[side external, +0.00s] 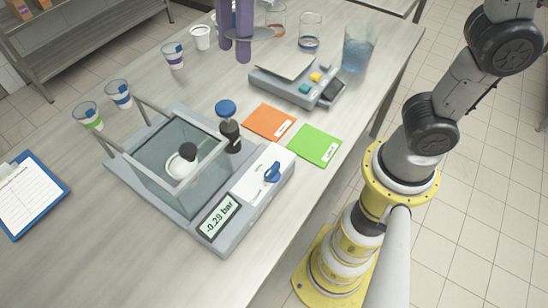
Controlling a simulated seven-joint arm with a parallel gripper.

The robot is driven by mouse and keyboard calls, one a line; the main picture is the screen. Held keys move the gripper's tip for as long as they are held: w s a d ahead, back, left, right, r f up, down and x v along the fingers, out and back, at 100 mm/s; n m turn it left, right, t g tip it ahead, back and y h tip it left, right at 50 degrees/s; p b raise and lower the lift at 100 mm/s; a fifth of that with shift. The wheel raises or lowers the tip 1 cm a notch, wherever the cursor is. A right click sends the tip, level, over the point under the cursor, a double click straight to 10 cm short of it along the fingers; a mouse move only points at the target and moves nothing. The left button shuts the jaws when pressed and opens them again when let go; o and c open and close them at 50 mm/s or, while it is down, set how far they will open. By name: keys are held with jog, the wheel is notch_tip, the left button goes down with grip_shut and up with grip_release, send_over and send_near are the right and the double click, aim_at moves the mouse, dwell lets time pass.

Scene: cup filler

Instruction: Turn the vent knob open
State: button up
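The blue vent knob (272,172) sits on the white panel (262,175) of a grey vacuum device. The device's display (219,217) reads -0.29 bar. A clear-walled chamber (150,168) with a white and black item (184,158) inside stands on the device, left of the knob. Two purple finger-like parts (235,45) hang down at the top edge; they look like my gripper's fingers, well away from the knob and touching nothing I can make out. The rest of the gripper is out of frame, and its opening is unclear.
A dark bottle with a blue cap (226,128) stands close behind the panel. Orange (269,121) and green (316,146) cards lie to its right. A scale-like device (300,83), cups (173,55) and a glass (357,50) stand farther back. A clipboard (30,196) lies left.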

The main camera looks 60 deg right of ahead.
jog(key=w+d+f+m, duration=0.1)
jog(key=w+d+f, duration=0.2)
jog(key=n+y, duration=0.2)
jog(key=n, duration=0.3)
send_near(273, 168)
jog(key=shift+t, duration=0.3)
jog(key=x, duration=0.8)
jog(key=shift+s+a+f, duration=0.15)
jog(key=shift+s+f, duration=0.1)
grip_shut()
